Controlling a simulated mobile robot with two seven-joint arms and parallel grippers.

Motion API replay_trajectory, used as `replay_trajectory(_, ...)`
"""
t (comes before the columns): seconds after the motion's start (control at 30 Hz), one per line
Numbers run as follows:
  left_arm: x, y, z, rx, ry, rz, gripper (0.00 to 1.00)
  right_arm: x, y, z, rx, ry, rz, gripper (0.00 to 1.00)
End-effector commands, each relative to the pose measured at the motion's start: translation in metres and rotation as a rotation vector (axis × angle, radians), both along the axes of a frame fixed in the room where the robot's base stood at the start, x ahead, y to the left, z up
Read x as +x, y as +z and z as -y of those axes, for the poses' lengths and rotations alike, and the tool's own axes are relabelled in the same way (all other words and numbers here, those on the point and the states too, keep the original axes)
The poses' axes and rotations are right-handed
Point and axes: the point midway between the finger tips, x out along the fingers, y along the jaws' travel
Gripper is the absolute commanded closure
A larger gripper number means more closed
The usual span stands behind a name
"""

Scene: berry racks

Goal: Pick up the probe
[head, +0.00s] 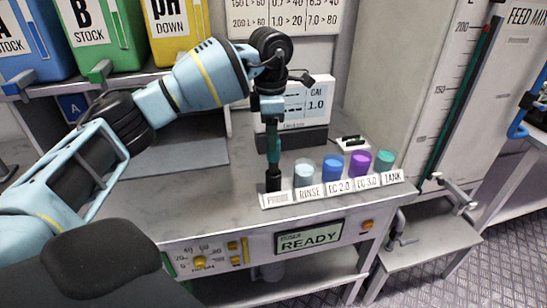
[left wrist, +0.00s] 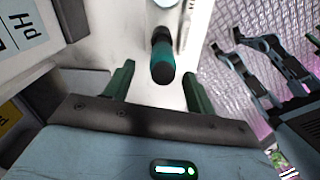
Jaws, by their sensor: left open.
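The probe (left wrist: 162,62), a short cylinder with a teal handle and a darker end, shows between my left fingers in the left wrist view. In the head view it stands upright by the label reading PROBE, in a black holder (head: 273,183) at the left of the cup row. My left gripper (head: 272,133) points straight down over that holder and hides part of the probe. In the left wrist view its two green fingers (left wrist: 158,78) are apart, one on each side of the probe. I see no contact with the probe. My right gripper is not in view.
Right of the holder stand several labelled cups: a clear rinse cup (head: 304,174), a blue cup (head: 333,168), a purple cup (head: 360,164) and a teal cup (head: 384,161). A CAL display (head: 305,103) stands behind. The bench (head: 190,200) is clear to the left.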

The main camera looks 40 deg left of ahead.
Motion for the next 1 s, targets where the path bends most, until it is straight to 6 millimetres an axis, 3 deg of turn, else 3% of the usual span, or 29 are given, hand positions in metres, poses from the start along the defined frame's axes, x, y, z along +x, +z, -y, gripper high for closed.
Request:
replay_trajectory(0.4, 0.002, -0.047, 0.005, 0.000, 0.000, 0.000, 0.44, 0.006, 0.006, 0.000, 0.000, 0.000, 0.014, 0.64)
replay_trajectory(0.7, 0.002, -0.051, 0.005, 0.000, 0.000, 0.001, 0.45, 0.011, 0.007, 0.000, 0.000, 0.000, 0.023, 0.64)
replay_trajectory(1.0, 0.002, -0.051, 0.005, -0.001, 0.000, 0.001, 0.85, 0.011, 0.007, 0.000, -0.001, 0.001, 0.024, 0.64)
